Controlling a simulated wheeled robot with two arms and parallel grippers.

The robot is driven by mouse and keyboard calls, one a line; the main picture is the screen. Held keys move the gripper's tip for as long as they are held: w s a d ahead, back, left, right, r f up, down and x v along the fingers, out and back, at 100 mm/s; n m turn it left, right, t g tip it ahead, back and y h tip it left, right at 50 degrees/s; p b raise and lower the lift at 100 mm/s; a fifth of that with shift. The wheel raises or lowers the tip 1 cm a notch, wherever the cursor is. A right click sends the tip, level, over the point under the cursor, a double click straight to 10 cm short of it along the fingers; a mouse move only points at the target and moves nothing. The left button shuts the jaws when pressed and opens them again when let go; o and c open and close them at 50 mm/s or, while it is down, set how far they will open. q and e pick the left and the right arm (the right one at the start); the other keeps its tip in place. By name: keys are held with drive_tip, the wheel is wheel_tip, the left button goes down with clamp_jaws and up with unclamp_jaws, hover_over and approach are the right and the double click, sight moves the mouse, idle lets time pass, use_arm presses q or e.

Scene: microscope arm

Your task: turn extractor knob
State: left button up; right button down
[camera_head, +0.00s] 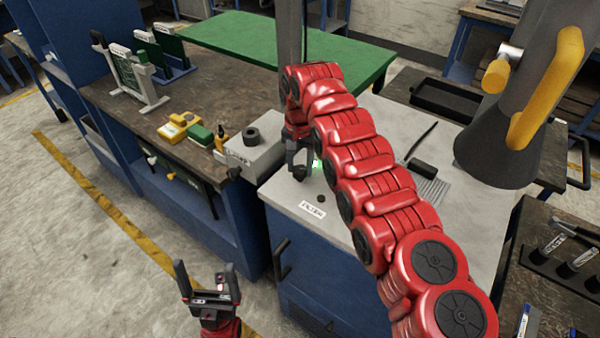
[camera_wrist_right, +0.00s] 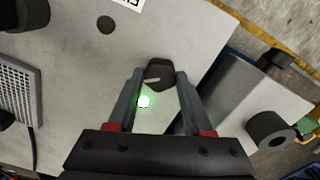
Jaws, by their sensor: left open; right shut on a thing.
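The extractor knob (camera_wrist_right: 159,70) is small and black, with a pale pointer line lying nearly crosswise between the fingers in the right wrist view. It stands on the light grey worktop (camera_wrist_right: 85,75). My right gripper (camera_wrist_right: 160,82) is shut on the knob, one finger on each side. A small green light (camera_wrist_right: 143,101) glows beside it and shows in the head view too (camera_head: 316,166). In the head view my right arm partly hides the worktop. My left gripper (camera_head: 208,292) is open and empty, low in front of the blue cabinet.
A grey extractor hood (camera_head: 508,140) with yellow handles hangs at the right. A grey box with a black ring (camera_head: 252,137) stands beside the knob. A white label (camera_head: 312,210) and a small black disc lie near the worktop's front edge. Floor around my left gripper is clear.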

drive_tip(key=shift+f+n+b, duration=0.1)
drive_tip(key=shift+n+b, duration=0.3)
drive_tip(key=shift+n, duration=0.5)
drive_tip(key=n, duration=0.2)
drive_tip(key=shift+n, duration=0.4)
drive_tip(key=n, duration=0.6)
drive_tip(key=shift+n, duration=0.4)
drive_tip(key=shift+c, duration=1.5)
unclamp_jaws()
drive_tip(key=shift+r, duration=0.2)
